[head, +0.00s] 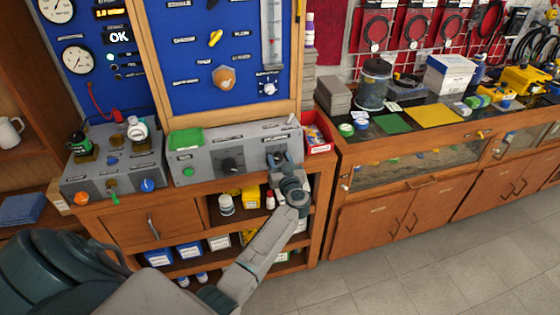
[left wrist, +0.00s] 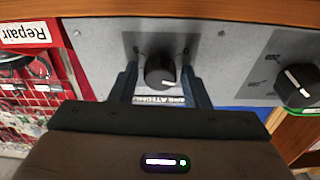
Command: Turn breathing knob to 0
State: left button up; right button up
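The breathing knob (left wrist: 160,72) is a round black knob with a white pointer mark on the grey console (head: 208,160). In the left wrist view its mark lies toward the lower right, and an upside-down label (left wrist: 158,100), partly hidden, reads "...EATHING". My left gripper (head: 277,160) is at the right part of the console front and hides most of this knob in the head view. In the left wrist view its open fingers (left wrist: 160,82) stand on both sides of the knob, with narrow gaps visible. My right gripper is not in view.
A larger black knob (head: 230,164) sits left of my gripper; it also shows in the left wrist view (left wrist: 297,85). A green button (head: 187,171) is further left. A red bin (head: 318,139) stands close right of the console. Shelves with bottles and boxes lie below.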

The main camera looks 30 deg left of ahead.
pick_arm(q)
jog(key=c, duration=0.6)
jog(key=shift+c, duration=0.2)
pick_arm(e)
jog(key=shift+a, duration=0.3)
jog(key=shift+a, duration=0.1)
pick_arm(q)
jog(key=shift+n, duration=0.3)
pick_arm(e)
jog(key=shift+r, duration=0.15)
pick_arm(q)
jog(key=shift+n+p, duration=0.65)
jog(key=shift+n, duration=0.45)
jog(key=n+g+p, duration=0.1)
jog(key=n, duration=0.3)
jog(key=shift+d+y, duration=0.1)
jog(key=shift+y, duration=0.3)
jog(key=shift+w+n+g, duration=0.1)
jog(key=shift+n+g, duration=0.7)
jog(key=shift+n, duration=1.5)
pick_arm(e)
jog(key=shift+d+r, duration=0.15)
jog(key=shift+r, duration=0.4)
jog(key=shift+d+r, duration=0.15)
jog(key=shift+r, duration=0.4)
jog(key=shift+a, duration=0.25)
